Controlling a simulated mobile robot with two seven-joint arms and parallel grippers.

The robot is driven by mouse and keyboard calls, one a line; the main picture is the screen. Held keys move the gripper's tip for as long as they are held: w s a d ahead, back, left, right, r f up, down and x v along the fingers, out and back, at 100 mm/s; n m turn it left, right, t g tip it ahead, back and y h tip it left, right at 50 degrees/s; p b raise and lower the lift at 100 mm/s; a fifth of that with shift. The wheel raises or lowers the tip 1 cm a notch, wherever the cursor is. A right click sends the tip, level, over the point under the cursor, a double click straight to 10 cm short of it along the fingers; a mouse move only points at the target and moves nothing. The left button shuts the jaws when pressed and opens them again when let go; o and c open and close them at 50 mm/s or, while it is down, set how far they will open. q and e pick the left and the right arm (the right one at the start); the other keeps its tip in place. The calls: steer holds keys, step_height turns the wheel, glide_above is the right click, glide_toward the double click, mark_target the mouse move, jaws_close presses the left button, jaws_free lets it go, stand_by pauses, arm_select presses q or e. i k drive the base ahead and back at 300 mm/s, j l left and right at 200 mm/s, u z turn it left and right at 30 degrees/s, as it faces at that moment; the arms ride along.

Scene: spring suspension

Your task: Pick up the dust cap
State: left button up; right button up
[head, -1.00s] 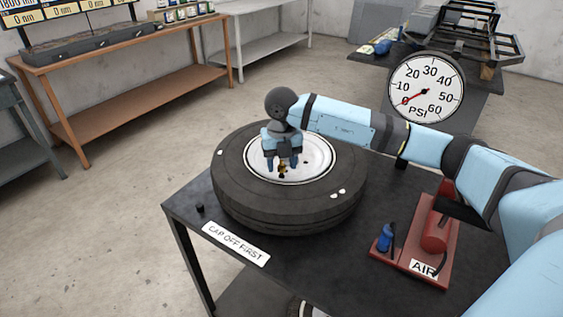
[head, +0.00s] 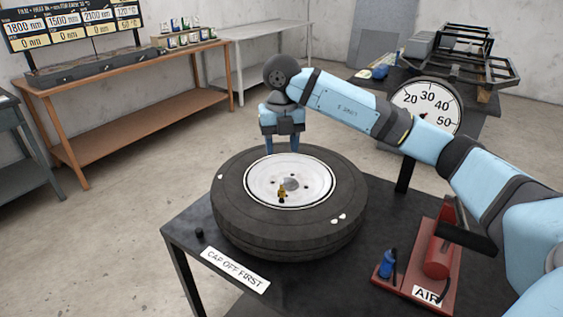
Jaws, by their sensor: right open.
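A small black cylinder, which looks like the dust cap (head: 199,233), stands on the dark table at the left, beside the tyre and behind the "CAP OFF FIRST" label (head: 235,268). A brass-coloured valve (head: 282,193) sticks up from the white wheel disc (head: 262,173). My right gripper (head: 282,149) points down above the far edge of the tyre (head: 232,220). Its two blue fingers are apart with nothing between them. It is well away from the black cylinder and clear of the valve. My left gripper is out of view.
A red air compressor (head: 440,250) with a blue bottle (head: 387,263) stands on the right of the table (head: 330,285). A PSI gauge (head: 428,105) rises behind, partly covered by my right arm. The table's left front area is mostly clear.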

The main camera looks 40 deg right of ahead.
mark_target(199, 230)
steer(key=k+j, duration=0.3)
steer(key=k, duration=0.15)
steer(key=k+j, duration=0.3)
steer(key=k, duration=0.15)
